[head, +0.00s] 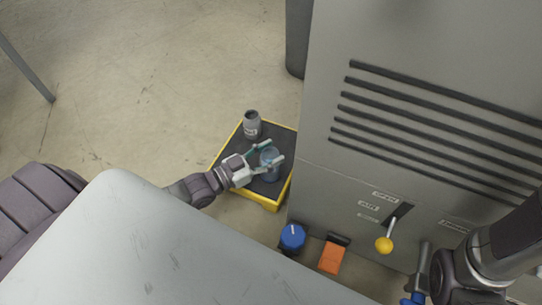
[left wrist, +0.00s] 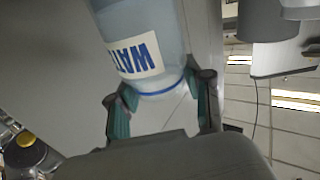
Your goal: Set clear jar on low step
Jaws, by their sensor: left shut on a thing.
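The clear jar (head: 269,164) is bluish and see-through. In the left wrist view the jar (left wrist: 142,35) shows a white label with blue letters and a blue ring at one end. My left gripper (head: 268,153) is shut on the jar, with a teal finger on each side. The low step (head: 279,201) has a black top and yellow edges and stands on the floor against the grey machine. The jar is over the step's top; I cannot tell whether it touches.
A grey labelled bottle (head: 252,125) stands on the step's far part. A blue-lidded container (head: 292,237) and an orange pedal (head: 331,257) are by the machine (head: 400,130), below a yellow-knobbed lever (head: 384,244). A pale table (head: 150,250) fills the foreground.

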